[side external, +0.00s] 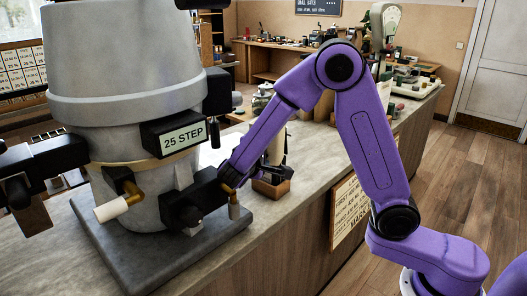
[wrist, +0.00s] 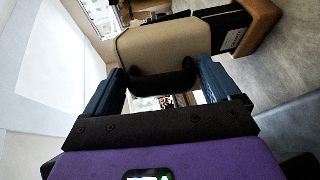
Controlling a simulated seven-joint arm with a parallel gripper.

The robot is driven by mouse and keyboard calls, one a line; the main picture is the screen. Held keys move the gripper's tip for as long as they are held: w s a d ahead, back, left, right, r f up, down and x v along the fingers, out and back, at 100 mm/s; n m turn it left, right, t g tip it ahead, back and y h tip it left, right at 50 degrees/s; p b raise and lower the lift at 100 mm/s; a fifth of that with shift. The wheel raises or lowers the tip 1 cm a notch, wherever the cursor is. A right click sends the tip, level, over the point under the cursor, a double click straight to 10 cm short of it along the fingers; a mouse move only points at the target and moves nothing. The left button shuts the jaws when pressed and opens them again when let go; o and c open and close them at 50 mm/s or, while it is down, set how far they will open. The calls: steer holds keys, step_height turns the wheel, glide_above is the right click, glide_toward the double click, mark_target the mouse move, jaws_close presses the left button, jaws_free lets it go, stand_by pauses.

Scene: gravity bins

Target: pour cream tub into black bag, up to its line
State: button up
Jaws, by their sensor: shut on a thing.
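The cream tub (wrist: 150,45) fills the upper middle of the wrist view, between the two blue fingers of my gripper (wrist: 160,78). My gripper is shut on it. A dark curved band shows on the tub's near side; its contents are hidden.
The large grey container (side external: 125,60) with a "25 STEP" sign (side external: 184,140) stands on a dark slab (side external: 150,262) at the left. A small wooden block (side external: 271,188) stands on the counter (side external: 310,160) close to my gripper. Bare counter lies to the right.

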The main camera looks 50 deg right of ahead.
steer(key=shift+s+a+r+g+y, duration=0.15)
steer(key=shift+r+g+y, duration=0.35)
steer(key=shift+r+y, duration=0.55)
steer(key=shift+w+d+r+g+y, duration=0.15)
steer(key=shift+r+g+y, duration=0.2)
steer(key=shift+r+y, duration=0.4)
steer(key=shift+w+d+r+g+y, duration=0.15)
steer(key=shift+r+g+y, duration=0.2)
steer(key=shift+r, duration=0.55)
steer(key=shift+w+d+r+g+y, duration=0.15)
steer(key=shift+r+g+y, duration=0.15)
steer(key=shift+r+y, duration=0.45)
steer(key=shift+s, duration=0.15)
steer(key=shift+w+d+r+g+y, duration=0.1)
steer(key=shift+d+r+g+y, duration=0.1)
steer(key=shift+r+y, duration=0.2)
steer(key=shift+w+d+r+g+y, duration=0.1)
steer(key=shift+d+r+g+y, duration=0.15)
steer(key=shift+r, duration=0.25)
steer(key=shift+a, duration=0.1)
steer(key=shift+w+d+r+g+y, duration=0.15)
steer(key=shift+d+r+g+y, duration=0.1)
steer(key=shift+r+y, duration=0.15)
steer(key=shift+w+d+r+g+y, duration=0.1)
steer(key=shift+w+d+r+y, duration=0.1)
steer(key=shift+r+y, duration=0.15)
